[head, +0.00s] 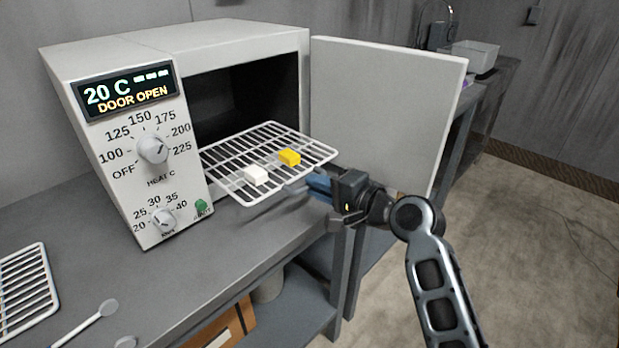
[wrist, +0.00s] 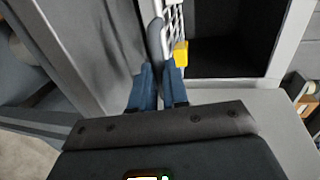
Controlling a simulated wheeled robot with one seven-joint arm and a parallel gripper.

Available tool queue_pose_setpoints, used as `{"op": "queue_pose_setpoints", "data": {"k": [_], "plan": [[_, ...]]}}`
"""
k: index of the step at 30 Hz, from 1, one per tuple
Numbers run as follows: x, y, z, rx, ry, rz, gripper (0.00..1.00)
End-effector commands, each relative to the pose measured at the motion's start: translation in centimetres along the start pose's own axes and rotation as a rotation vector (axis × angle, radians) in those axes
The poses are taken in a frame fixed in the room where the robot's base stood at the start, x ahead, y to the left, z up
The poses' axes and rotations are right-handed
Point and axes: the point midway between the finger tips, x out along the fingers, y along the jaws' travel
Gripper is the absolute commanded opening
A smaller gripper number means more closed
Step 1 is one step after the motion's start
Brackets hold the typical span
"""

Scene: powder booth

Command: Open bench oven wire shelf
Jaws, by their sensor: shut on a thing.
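The bench oven (head: 225,45) has its door (head: 385,105) swung open to the right, and its display reads 20 C and DOOR OPEN. The white wire shelf (head: 268,152) sticks out of the dark oven opening over the bench. A white block (head: 256,175) and a yellow block (head: 289,157) lie on it. My gripper (head: 308,186) is at the shelf's front edge. In the wrist view its blue fingers (wrist: 160,75) are shut on a grey handle (wrist: 155,38) by the shelf's front (wrist: 170,22). The yellow block also shows there (wrist: 181,53).
Another wire rack (head: 27,290) and a light spoon-like tool (head: 95,325) lie on the grey bench (head: 200,265) at left. The open door stands just behind my gripper. A side bench with a clear bin (head: 472,56) is at back right. Floor at right is clear.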

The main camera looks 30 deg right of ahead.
Motion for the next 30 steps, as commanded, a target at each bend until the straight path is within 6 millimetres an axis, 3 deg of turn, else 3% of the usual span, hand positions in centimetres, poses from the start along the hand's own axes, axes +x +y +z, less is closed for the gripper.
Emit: {"op": "queue_pose_setpoints", "data": {"k": [11, 12, 15, 23, 30], "plan": [[-0.2, 0.1, 0.0, 0.0, 0.0, 0.002, 0.0], [-0.2, 0.1, 0.0, 0.0, 0.0, 0.002, 0.17], [-0.2, 0.1, 0.0, 0.0, 0.0, 0.002, 0.25], [-0.3, 0.1, 0.0, 0.0, 0.001, 0.001, 0.25], [-3.5, 0.3, -0.1, -0.002, 0.003, 0.003, 0.25]]}}
